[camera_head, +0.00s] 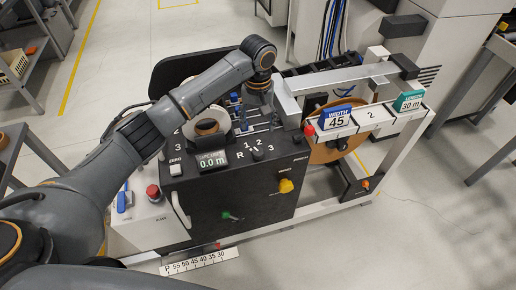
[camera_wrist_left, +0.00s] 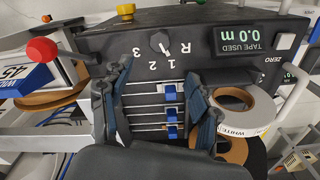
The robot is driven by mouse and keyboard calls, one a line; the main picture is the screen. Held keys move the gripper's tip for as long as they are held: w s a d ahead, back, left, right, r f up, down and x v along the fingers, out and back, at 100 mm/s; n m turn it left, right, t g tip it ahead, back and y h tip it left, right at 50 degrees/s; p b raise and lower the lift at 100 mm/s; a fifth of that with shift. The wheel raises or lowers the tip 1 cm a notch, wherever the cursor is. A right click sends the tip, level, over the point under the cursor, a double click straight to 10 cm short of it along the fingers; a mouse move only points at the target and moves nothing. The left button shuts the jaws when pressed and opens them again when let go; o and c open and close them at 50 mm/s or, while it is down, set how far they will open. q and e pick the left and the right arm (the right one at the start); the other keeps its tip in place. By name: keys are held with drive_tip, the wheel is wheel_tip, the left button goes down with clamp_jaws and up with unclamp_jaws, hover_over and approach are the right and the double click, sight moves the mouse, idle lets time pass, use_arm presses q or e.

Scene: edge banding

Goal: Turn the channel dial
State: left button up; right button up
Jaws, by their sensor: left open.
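The channel dial (camera_head: 257,154) is a small dark knob on the sloped black panel of the machine, ringed by the white marks R, 1, 2 and 3. In the left wrist view the dial (camera_wrist_left: 159,42) shows upside down with a pale pointer; I cannot tell for sure which mark it points at. My left gripper (camera_head: 262,108) is above the slotted rails behind the panel, apart from the dial. In the left wrist view its two dark fingers (camera_wrist_left: 163,88) are spread and empty, with the dial beyond their tips. My right gripper is not in view.
Blue sliders (camera_wrist_left: 171,115) sit on rails below the fingers. A white tape roll (camera_wrist_left: 245,110) is beside them. The tape display (camera_head: 212,160) reads 0.0 m. A red knob (camera_head: 309,131), a yellow knob (camera_head: 286,186) and a blue width sign (camera_head: 336,118) are nearby.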

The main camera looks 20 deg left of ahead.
sight(258, 151)
use_arm(q)
wheel_tip(258, 151, down, 13)
drive_tip(key=shift+r+p, duration=0.15)
drive_tip(key=shift+p, duration=0.45)
drive_tip(key=c, duration=1.2)
